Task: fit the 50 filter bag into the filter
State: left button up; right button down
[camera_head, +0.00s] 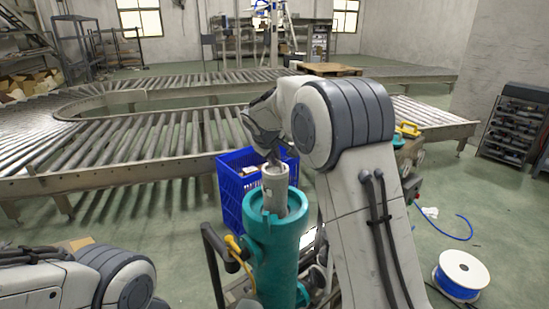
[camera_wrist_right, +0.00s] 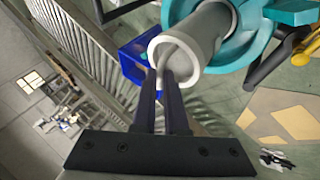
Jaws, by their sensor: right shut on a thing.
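The filter is a teal upright housing (camera_head: 272,250) with an open top, near the middle of the head view. The filter bag is a light grey tube with a thick pale rim (camera_head: 275,185). It stands upright, its lower part hidden inside the housing's mouth and its upper part above it. In the right wrist view the bag (camera_wrist_right: 205,38) runs into the teal housing (camera_wrist_right: 258,30). My right gripper (camera_wrist_right: 163,80) is shut on the bag at its rim; the fingertips reach its open end. In the head view my right arm partly hides this gripper (camera_head: 271,158). My left gripper is out of view.
A blue crate (camera_head: 230,190) stands right behind the housing. A black-handled bar with a yellow part (camera_head: 234,245) is at its left. A roller conveyor (camera_head: 120,155) crosses behind. A cable spool (camera_head: 461,272) lies on the green floor at the right, with open floor around it.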

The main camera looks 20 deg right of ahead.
aim_at(275, 205)
jog(key=shift+f+b, duration=7.85)
jog(key=shift+f, duration=1.05)
jog(key=c, duration=0.9)
grip_release()
